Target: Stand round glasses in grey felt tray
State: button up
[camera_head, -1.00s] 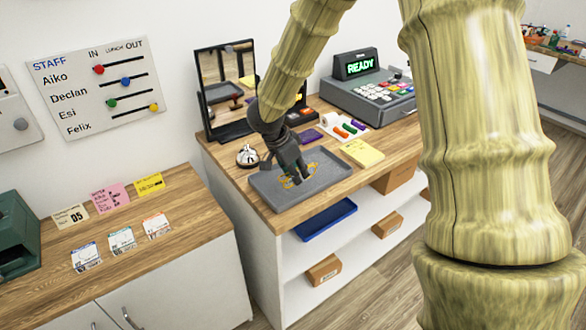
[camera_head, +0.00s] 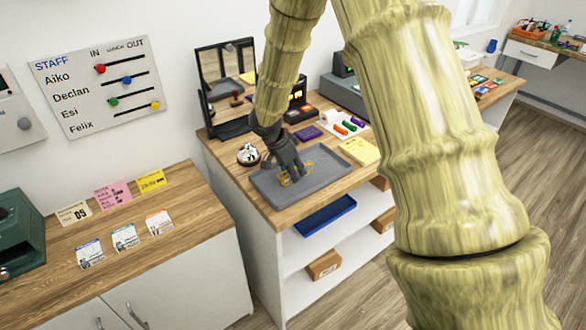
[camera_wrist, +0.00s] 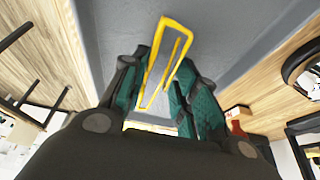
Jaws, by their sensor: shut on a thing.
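My gripper (camera_head: 290,174) is shut on a pair of glasses with a thin yellow frame (camera_head: 284,181). It holds them over the left part of the grey felt tray (camera_head: 325,168), which lies on the wooden counter. In the wrist view the yellow frame (camera_wrist: 152,65) stands up between the two green-padded fingers (camera_wrist: 166,92), with the grey tray (camera_wrist: 235,40) behind it. The fingers hide part of the frame, and its lens shape is unclear. I cannot tell whether the glasses touch the tray. The tray's visible floor to the right is bare.
A silver bell (camera_head: 248,154) stands left of the tray, with a black-framed mirror (camera_head: 228,85) behind. A yellow notepad (camera_head: 360,150) and a purple item (camera_head: 308,132) lie to the right and behind. A blue tray (camera_head: 326,215) sits on the shelf below.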

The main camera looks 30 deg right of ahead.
jog(key=shift+f, duration=0.1)
jog(key=o, duration=0.8)
jog(key=b+v, duration=0.1)
jog(key=v, duration=1.1)
